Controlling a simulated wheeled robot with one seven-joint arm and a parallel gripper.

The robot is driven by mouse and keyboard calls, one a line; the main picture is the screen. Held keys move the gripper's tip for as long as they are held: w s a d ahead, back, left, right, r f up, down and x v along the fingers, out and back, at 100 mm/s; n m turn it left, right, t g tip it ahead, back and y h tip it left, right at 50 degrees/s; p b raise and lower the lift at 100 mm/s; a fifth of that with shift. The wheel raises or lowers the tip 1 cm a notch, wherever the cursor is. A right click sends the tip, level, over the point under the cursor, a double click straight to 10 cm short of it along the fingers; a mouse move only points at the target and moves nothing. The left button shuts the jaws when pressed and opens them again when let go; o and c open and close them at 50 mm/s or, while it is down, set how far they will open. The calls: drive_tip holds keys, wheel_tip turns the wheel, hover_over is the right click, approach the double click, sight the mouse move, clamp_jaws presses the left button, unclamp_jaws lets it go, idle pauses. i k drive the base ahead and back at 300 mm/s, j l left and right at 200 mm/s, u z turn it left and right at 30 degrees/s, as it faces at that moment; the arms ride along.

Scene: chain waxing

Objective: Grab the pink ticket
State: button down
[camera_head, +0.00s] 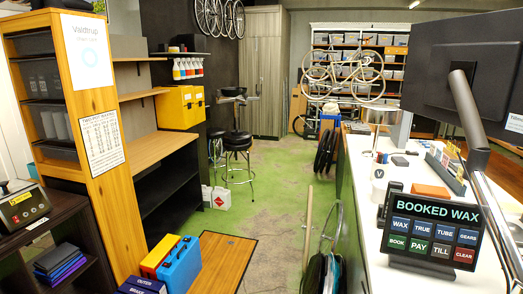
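I cannot pick out a pink ticket for certain. A grey slotted rack (446,173) stands on the white counter at the right, behind the booking screen. Several small coloured slips (451,152) stick up from it, with yellow and reddish tones, too small to tell apart. My gripper is not in view.
The white counter (392,225) runs along the right, with an orange block (431,191) and a large dark monitor (466,70) above. Green floor (262,195) is open in the middle. A blue case (181,267) and wooden board (222,262) are at front left.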

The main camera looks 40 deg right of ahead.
sight(445, 162)
drive_tip(key=z, duration=3.05)
drive_tip(key=l+z, duration=0.25)
drive_tip(key=l, duration=0.2)
drive_tip(key=i+l+z, duration=0.2)
drive_tip(key=l, duration=0.2)
drive_tip(key=i+l+z, duration=0.1)
drive_tip(key=l+z, duration=0.15)
drive_tip(key=l, duration=0.15)
drive_tip(key=i+l+z, duration=0.2)
drive_tip(key=l, duration=0.2)
drive_tip(key=i+l, duration=0.15)
drive_tip(key=i, duration=0.3)
drive_tip(key=i+l, duration=0.15)
drive_tip(key=i, duration=0.25)
drive_tip(key=i+l+u, duration=0.1)
drive_tip(key=i, duration=0.35)
drive_tip(key=i+l, duration=0.2)
drive_tip(key=i, duration=0.2)
drive_tip(key=i+l+u, duration=0.1)
drive_tip(key=i, duration=0.35)
drive_tip(key=i+j+u, duration=0.1)
drive_tip(key=i+u, duration=0.65)
drive_tip(key=i+l+u, duration=0.15)
drive_tip(key=i+u, duration=0.25)
drive_tip(key=i, duration=0.15)
drive_tip(key=i+l+u, duration=0.35)
drive_tip(key=i+j, duration=0.05)
drive_tip(key=j, duration=0.05)
